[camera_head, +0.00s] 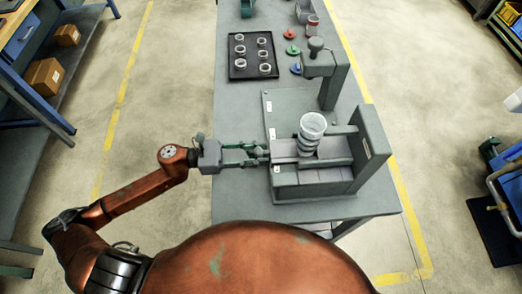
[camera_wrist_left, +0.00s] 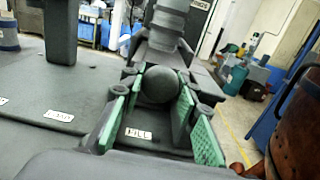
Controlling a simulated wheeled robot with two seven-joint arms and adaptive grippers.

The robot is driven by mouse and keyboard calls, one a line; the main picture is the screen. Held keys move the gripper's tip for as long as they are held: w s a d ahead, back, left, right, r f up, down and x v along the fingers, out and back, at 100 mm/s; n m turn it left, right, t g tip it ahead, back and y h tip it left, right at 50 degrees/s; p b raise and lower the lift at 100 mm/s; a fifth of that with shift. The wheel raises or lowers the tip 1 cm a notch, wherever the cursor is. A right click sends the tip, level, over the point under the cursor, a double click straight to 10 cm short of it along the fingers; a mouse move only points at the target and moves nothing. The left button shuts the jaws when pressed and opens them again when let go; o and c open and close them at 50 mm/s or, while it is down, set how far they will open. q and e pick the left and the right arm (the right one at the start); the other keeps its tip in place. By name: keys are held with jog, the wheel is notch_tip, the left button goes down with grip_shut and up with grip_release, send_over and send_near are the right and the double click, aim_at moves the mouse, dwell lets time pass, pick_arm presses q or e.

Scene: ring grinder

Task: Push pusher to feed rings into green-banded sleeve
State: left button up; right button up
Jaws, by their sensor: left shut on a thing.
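My left gripper (camera_head: 262,153) reaches in from the left at the side of the grey ring grinder fixture (camera_head: 312,182). In the left wrist view its green-padded fingers are on both sides of the dark round pusher knob (camera_wrist_left: 159,85), shut on it. In the head view the fingers largely hide the knob. A pale-rimmed cylinder (camera_head: 313,124) stands upright on the fixture, with stacked ring-like grey bands below its rim; it also shows in the left wrist view (camera_wrist_left: 167,22). I cannot make out a green band on it. My right gripper is not in view.
A black tray (camera_head: 234,74) with several pale rings lies farther back on the grey table (camera_head: 226,112). Red (camera_head: 290,34), green (camera_head: 293,49) and blue (camera_head: 296,69) pieces lie beside it. A grey post with a round knob (camera_head: 316,45) stands behind the fixture.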

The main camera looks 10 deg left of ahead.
aim_at(270, 152)
pick_arm(q)
jog(key=shift+x, duration=3.25)
jog(key=shift+a, duration=0.1)
jog(key=shift+b+v, duration=0.7)
jog(key=shift+v, duration=1.25)
jog(key=shift+b+v, duration=0.35)
jog(key=shift+v, duration=0.85)
jog(key=o, duration=1)
jog(key=shift+o, duration=0.2)
